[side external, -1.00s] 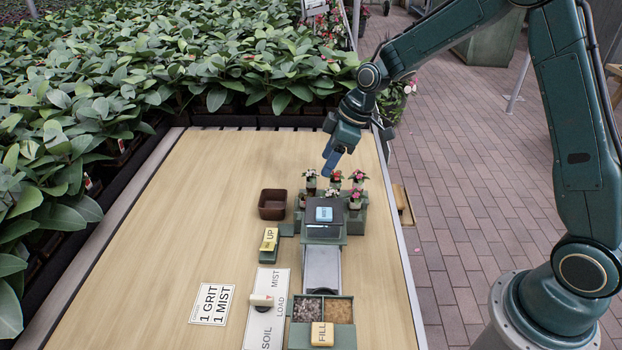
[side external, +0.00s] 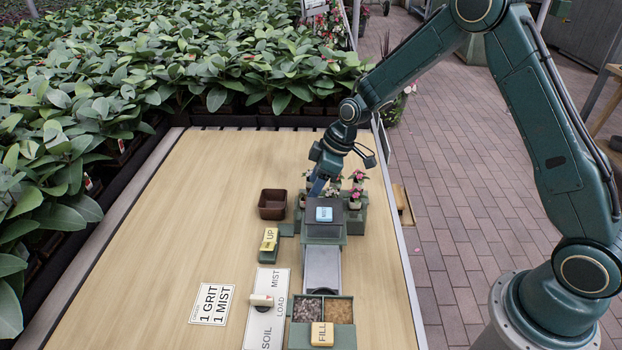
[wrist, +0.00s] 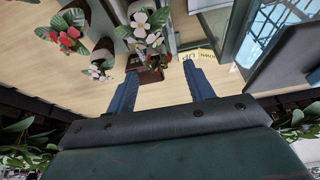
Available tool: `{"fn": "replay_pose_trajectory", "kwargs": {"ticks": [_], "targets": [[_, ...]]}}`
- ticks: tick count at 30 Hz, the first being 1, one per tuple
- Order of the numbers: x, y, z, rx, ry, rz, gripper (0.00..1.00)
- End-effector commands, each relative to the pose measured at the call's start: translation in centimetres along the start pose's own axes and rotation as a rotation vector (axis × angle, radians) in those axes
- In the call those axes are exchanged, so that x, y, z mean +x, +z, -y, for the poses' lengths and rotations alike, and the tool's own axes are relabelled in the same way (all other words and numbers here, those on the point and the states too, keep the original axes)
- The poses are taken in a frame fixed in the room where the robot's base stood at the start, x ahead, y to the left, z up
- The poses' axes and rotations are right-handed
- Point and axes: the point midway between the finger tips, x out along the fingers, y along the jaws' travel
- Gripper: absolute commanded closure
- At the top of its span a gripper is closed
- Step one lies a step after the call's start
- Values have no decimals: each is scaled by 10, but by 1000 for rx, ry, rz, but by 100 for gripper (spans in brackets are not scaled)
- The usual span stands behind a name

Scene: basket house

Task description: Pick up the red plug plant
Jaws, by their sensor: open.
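A plug plant with red flowers (wrist: 67,38) and green leaves shows at the upper left of the wrist view, outside my open fingers. A plant with white-pink flowers (wrist: 146,28) is near the top middle, and another pale-flowered plant (wrist: 100,70) is left of the fingers. In the side view, small potted plants (side external: 357,178) stand in the green holder (side external: 361,222); my wrist partly hides some of them, and I cannot tell there which is the red one. My gripper (side external: 317,188) is open and empty, pointing down close beside the left-hand plants; its fingers also show in the wrist view (wrist: 161,88).
An empty brown tray (side external: 272,204) lies left of the plants. A yellow UP button (side external: 269,239), a soil bin (side external: 322,318) and a label card (side external: 213,304) are nearer. The left table is clear.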

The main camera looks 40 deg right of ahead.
Motion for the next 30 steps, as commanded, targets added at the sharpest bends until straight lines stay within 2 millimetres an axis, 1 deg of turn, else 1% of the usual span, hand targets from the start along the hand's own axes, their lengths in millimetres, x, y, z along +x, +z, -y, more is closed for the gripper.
{"fn": "replay_pose_trajectory", "kwargs": {"ticks": [10,15,30], "targets": [[34,0,-3,0,-2,3,47],[46,0,-3,-1,-1,2,47],[48,0,-3,-1,0,2,47]]}}
